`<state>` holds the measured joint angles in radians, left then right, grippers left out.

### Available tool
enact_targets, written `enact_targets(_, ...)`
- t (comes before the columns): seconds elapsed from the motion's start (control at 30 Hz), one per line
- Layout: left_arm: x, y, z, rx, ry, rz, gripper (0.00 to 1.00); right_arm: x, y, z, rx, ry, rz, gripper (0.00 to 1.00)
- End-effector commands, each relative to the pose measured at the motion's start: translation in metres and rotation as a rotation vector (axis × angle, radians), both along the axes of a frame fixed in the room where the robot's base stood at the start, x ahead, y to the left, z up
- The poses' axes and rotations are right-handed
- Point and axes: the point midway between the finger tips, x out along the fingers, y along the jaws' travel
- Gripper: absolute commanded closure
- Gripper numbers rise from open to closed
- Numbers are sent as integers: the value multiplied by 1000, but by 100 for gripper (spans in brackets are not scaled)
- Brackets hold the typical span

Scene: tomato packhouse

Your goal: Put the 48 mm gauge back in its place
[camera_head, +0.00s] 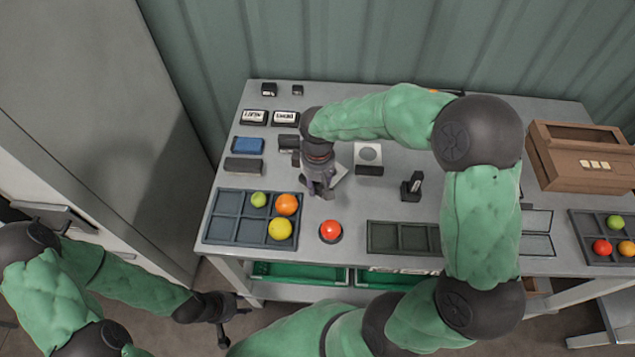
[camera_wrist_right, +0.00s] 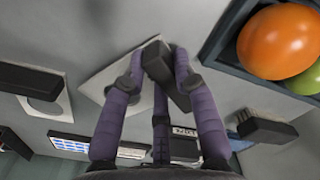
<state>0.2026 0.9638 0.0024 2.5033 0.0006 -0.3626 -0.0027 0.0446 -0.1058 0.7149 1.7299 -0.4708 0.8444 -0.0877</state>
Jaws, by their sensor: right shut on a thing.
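My right gripper (camera_head: 318,188) is shut on a gauge, a pale plate (camera_head: 341,173) with a dark block handle. In the right wrist view the fingers (camera_wrist_right: 160,75) close around the dark handle (camera_wrist_right: 157,62), and the plate (camera_wrist_right: 112,82) shows behind them. No size marking on it is readable. A second gauge (camera_head: 368,152), a white plate with a round centre and a dark handle, rests on the table just right of my gripper. It also shows in the right wrist view (camera_wrist_right: 42,106). My left gripper (camera_head: 232,308) is apart from the table, low at the left, its fingers spread.
A divided tray (camera_head: 228,217) holds several tomatoes. A red tomato (camera_head: 330,230) sits on a dark round base. An empty dark tray (camera_head: 402,238) and a small dark stand (camera_head: 411,187) are to the right. Blue (camera_head: 248,145) and dark (camera_head: 243,165) blocks lie left. A wooden box (camera_head: 580,165) stands far right.

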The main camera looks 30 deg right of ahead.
Motion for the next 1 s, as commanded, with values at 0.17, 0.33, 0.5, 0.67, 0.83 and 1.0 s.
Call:
enact_targets(0.17,0,0,0,0,0,0,60,0,0,0,0,0,0,100)
enact_targets(0.33,0,0,0,0,0,0,60,0,0,0,0,0,0,100)
enact_targets(0.5,0,0,0,0,0,0,60,0,0,-1,0,0,0,100)
enact_targets(0.67,0,0,-2,0,0,0,60,0,0,-4,0,1,0,100)
enact_targets(0.83,0,0,-3,0,0,0,60,0,0,-7,0,1,0,100)
enact_targets(1.0,0,0,-3,0,0,0,60,0,0,-8,0,1,0,49)
